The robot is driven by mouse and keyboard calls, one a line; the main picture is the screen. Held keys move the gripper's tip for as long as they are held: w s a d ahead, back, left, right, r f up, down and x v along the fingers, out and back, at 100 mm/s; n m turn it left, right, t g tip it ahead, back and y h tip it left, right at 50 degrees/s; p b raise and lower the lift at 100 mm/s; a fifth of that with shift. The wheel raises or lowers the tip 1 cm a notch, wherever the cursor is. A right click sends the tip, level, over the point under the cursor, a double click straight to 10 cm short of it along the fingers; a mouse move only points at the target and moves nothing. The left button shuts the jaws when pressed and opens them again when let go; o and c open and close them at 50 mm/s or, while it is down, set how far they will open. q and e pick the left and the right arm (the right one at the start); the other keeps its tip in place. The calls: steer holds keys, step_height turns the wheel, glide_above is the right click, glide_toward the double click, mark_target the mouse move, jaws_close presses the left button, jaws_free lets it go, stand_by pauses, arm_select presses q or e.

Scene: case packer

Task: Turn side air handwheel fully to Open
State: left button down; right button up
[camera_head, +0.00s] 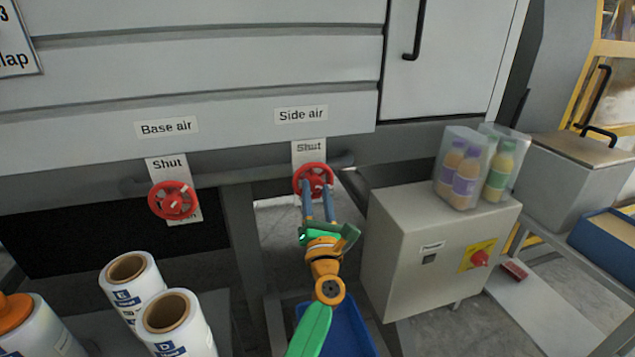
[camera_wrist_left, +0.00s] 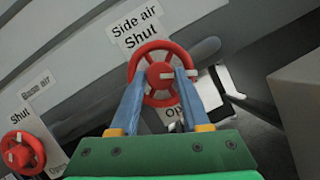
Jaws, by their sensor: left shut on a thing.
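The red side air handwheel (camera_head: 300,179) sits on a pipe under the "Side air" label (camera_head: 301,115). A plate behind it reads "Shut" above the wheel, and in the left wrist view part of "Open" shows below. My left gripper (camera_head: 318,187) reaches up from below with its blue fingers at the wheel. In the left wrist view the fingers (camera_wrist_left: 159,80) lie over the handwheel (camera_wrist_left: 149,50), one on each side of its middle, shut on it. A pale pointer mark shows near the hub. My right gripper is not in view.
The red base air handwheel (camera_head: 173,200) is to the left on the same pipe. White film rolls (camera_head: 131,283) stand at lower left. A grey cabinet (camera_head: 400,250) with bagged bottles (camera_head: 462,172) on top stands close on the right. A blue bin (camera_head: 350,330) is below my arm.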

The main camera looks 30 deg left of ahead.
arm_select(q)
steer(key=m+h+p, duration=0.1)
steer(key=m+p, duration=0.3)
steer(key=m+h+p, duration=0.2)
steer(key=m+p, duration=0.2)
steer(key=p, duration=0.1)
steer(key=r+m+h+p, duration=0.1)
steer(key=m+h+p, duration=0.1)
steer(key=m+p, duration=0.3)
steer(key=shift+s+a, duration=0.15)
steer(key=shift+s, duration=0.05)
steer(key=shift+f+m+g+h+p, duration=0.1)
steer(key=shift+m+g+h+p, duration=0.35)
steer(key=shift+m+p, duration=0.9)
steer(key=shift+c, duration=1.9)
jaws_free()
steer(key=shift+s, duration=0.3)
steer(key=v, duration=0.6)
steer(key=shift+s+d+p, duration=0.2)
steer(key=shift+s+p, duration=0.05)
steer(key=shift+p, duration=0.1)
